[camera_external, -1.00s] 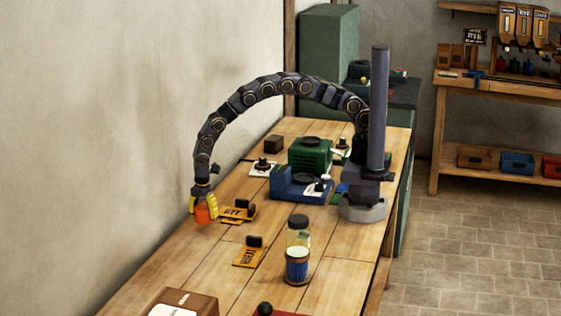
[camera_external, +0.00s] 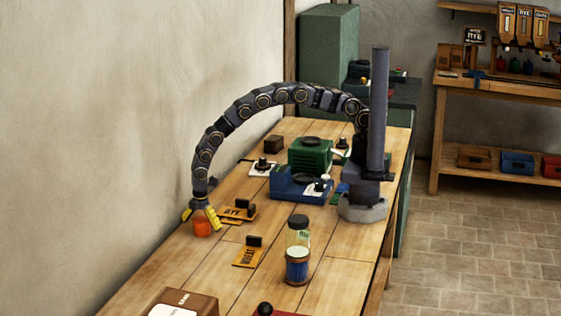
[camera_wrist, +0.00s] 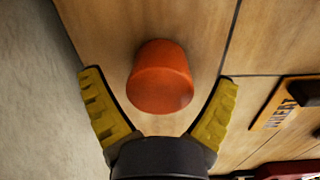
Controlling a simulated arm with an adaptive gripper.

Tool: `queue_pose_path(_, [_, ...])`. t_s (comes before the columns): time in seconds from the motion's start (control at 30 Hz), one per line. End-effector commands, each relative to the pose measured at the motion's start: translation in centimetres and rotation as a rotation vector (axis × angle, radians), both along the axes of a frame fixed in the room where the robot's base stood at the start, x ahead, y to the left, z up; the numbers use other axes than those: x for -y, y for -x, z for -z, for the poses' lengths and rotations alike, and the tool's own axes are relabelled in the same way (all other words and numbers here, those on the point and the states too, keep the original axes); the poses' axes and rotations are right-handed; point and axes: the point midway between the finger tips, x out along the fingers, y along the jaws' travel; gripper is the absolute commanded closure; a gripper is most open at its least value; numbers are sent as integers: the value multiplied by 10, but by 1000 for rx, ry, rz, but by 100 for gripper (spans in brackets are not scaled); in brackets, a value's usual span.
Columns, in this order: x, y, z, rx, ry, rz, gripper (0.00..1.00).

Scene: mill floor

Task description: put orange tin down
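The orange tin (camera_external: 202,229) stands on the wooden bench near its left edge, close to the wall. It also shows in the wrist view (camera_wrist: 160,85), at upper centre on the planks. My gripper (camera_external: 201,220) is just above and around the tin. Its yellow fingers are spread wide, one on each side. In the wrist view there is a visible gap between the tin and each finger. My gripper is open and holds nothing.
A RYE plate (camera_external: 238,212) lies right of the tin, and a WHEAT plate (camera_external: 247,257) lies nearer the camera. A blue jar (camera_external: 297,267) and a dark-lidded jar (camera_external: 298,232) stand at the bench's middle. Bare planks (camera_external: 180,262) lie in front of the tin.

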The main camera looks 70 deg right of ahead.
Motion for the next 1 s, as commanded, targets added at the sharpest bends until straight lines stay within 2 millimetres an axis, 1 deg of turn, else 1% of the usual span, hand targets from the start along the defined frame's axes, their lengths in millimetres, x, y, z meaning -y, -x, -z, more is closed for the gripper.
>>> queue_pose_path(0.27, [0,0,-2,0,0,0,11])
queue_pose_path(0.37, [0,0,-8,1,-1,0,11])
queue_pose_path(0.47, [0,0,-19,0,-1,1,11])
queue_pose_path(0.57, [-1,0,-37,3,-3,1,11])
queue_pose_path(0.8, [-1,1,-90,6,-4,1,11])
queue_pose_path(0.9, [-1,2,-107,3,-2,0,11])
queue_pose_path(1.0, [-1,3,-119,1,-1,0,11])
